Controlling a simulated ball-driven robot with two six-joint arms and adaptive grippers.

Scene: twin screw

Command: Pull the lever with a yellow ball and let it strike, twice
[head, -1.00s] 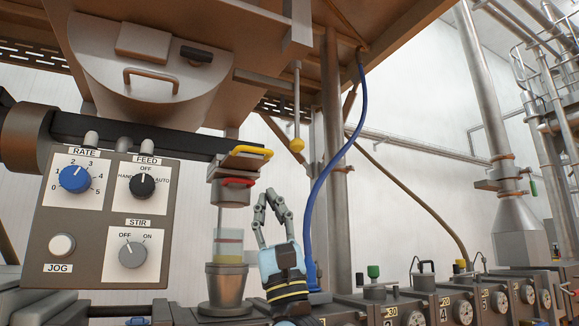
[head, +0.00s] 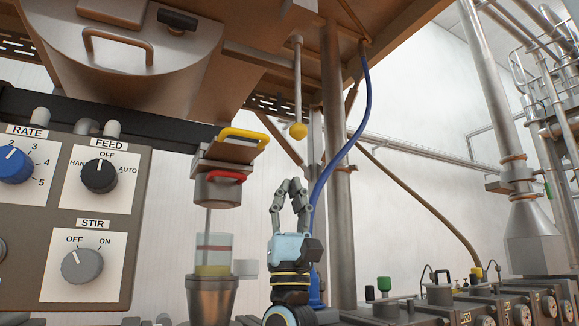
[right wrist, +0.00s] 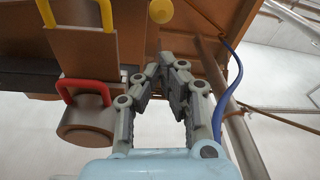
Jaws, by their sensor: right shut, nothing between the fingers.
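The lever (head: 298,85) hangs down from the brown overhead frame as a thin grey rod, with a yellow ball (head: 298,131) at its lower end. The yellow ball also shows at the top of the right wrist view (right wrist: 160,11). My right gripper (head: 291,183) points up with its fingertips together, below the ball and apart from it. In the right wrist view the fingertips (right wrist: 158,68) meet with nothing between them. My left gripper is not in view.
Left of my right gripper are a yellow handle (head: 245,136), a red handle (head: 221,176) and a clear cup (head: 214,254) on a metal stand. A blue hose (head: 341,160) and a steel post (head: 338,190) stand to the right. A control panel (head: 150,220) is at left.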

